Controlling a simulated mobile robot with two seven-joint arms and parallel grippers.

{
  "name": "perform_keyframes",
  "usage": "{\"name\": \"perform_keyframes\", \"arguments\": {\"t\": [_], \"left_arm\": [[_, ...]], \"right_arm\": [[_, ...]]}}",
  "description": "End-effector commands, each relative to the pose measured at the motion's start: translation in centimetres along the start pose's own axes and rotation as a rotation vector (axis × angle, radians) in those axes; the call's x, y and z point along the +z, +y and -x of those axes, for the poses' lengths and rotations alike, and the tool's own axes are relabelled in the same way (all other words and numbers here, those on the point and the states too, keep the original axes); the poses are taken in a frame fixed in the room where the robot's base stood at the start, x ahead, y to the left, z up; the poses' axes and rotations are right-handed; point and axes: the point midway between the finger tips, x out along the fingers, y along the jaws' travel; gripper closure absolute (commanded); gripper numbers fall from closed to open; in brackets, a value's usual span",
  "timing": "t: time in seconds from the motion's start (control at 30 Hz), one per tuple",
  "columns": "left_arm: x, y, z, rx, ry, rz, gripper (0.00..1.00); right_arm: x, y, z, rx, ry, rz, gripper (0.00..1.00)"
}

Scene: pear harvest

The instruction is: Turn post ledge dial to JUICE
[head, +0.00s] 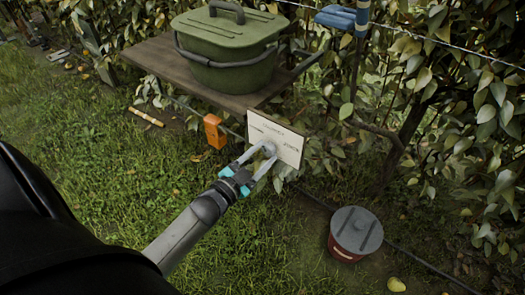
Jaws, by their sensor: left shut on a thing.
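The dial (268,148) sits on a white label plate (288,130) fixed at the front edge of the wooden ledge (150,57). The plate carries small print on its left and right sides, too small to read surely. My left gripper (262,156) reaches up from below left and is shut on the dial, its fingers on either side of it. The fingers partly hide the dial, and I cannot tell which way it points. My right gripper is not in view.
A green lidded tub (225,70) stands on the ledge. An orange box (214,131) hangs left of the plate. A red bucket with a grey lid (354,233) stands on the ground at lower right, near a yellow pear (396,284). Leafy branches and wire fill the right. Grass lies open below.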

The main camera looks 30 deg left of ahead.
Motion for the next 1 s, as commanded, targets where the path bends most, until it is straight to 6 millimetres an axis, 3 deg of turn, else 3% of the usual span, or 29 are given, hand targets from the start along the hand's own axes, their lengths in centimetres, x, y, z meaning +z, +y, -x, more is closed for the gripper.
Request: {"name": "perform_keyframes", "arguments": {"t": [0.4, 1.0], "left_arm": [[0.0, -0.1, 0.0, 0.0, -0.002, -0.397, 1.0], [0.0, -0.1, 0.0, 0.0, -0.002, -0.967, 1.0]], "right_arm": [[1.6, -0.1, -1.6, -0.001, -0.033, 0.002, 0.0], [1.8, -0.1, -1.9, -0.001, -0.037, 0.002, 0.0]]}}
